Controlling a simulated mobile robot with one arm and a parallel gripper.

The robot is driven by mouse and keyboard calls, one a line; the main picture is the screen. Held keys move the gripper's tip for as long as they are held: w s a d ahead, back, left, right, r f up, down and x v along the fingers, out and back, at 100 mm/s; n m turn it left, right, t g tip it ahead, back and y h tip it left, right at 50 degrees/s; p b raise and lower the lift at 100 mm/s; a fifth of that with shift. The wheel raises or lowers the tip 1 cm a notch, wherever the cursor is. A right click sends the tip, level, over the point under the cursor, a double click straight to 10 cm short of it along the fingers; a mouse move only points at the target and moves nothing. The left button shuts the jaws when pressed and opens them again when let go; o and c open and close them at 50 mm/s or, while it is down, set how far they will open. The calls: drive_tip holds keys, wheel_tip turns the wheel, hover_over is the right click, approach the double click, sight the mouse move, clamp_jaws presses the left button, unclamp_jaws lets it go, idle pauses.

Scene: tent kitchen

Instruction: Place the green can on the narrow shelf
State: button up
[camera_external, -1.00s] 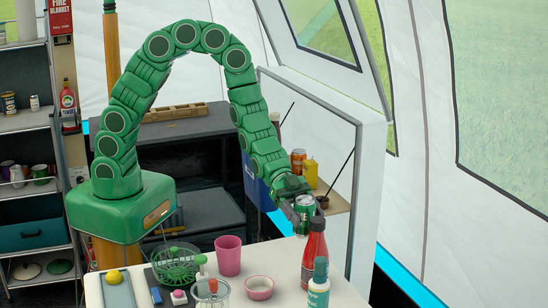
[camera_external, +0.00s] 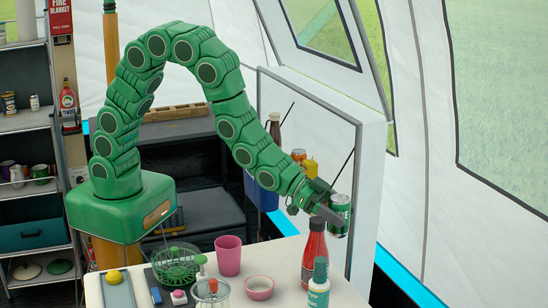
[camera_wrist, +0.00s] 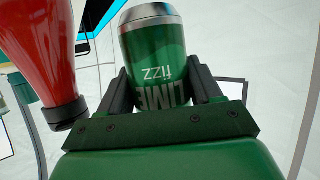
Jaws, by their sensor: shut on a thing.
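The green can (camera_external: 341,211) is held upright in my gripper (camera_external: 327,210), above the right end of the front table. In the wrist view the can (camera_wrist: 157,50), lettered LIME fizz, sits between both fingers of my gripper (camera_wrist: 163,82), which is shut on it. The narrow shelf inside the white panel is mostly hidden behind my arm and the can. A brown bottle (camera_external: 274,128), an orange-topped can (camera_external: 298,155) and a yellow bottle (camera_external: 311,167) show along it, left of the green can.
A red bottle (camera_external: 315,250) stands just below my gripper and appears close at left in the wrist view (camera_wrist: 35,50). A teal-and-white bottle (camera_external: 318,285), pink cup (camera_external: 228,256) and pink bowl (camera_external: 259,289) stand on the white table (camera_external: 283,262). A support rod (camera_external: 347,174) crosses near the can.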

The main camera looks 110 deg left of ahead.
drive_tip(key=shift+w+a+r+n+y, duration=0.15)
drive_tip(key=shift+w+r+n+y, duration=0.1)
drive_tip(key=shift+r+n+y, duration=0.25)
wheel_tip(320, 180, up, 18)
drive_tip(key=s+a+r+n+y, duration=0.1)
drive_tip(key=s+a, duration=0.2)
drive_tip(key=a, duration=0.8)
drive_tip(key=s+a+r+y, duration=0.1)
drive_tip(key=s+a, duration=0.2)
drive_tip(key=a, duration=0.8)
drive_tip(key=s+a+r+n+y, duration=0.1)
drive_tip(key=s+a+r, duration=0.15)
drive_tip(key=a, duration=0.75)
drive_tip(key=s+a+f+n, duration=0.1)
drive_tip(key=s+a+f, duration=0.1)
drive_tip(key=s+a, duration=1.15)
drive_tip(key=s+a+f+y, duration=0.1)
drive_tip(key=s+a, duration=0.1)
drive_tip(key=s, duration=0.5)
drive_tip(key=s+a+f, duration=0.2)
drive_tip(key=s+a, duration=0.1)
drive_tip(key=s, duration=0.5)
drive_tip(key=shift+n+g, duration=0.3)
drive_tip(key=shift+d+f, duration=0.1)
drive_tip(key=shift+f, duration=13.4)
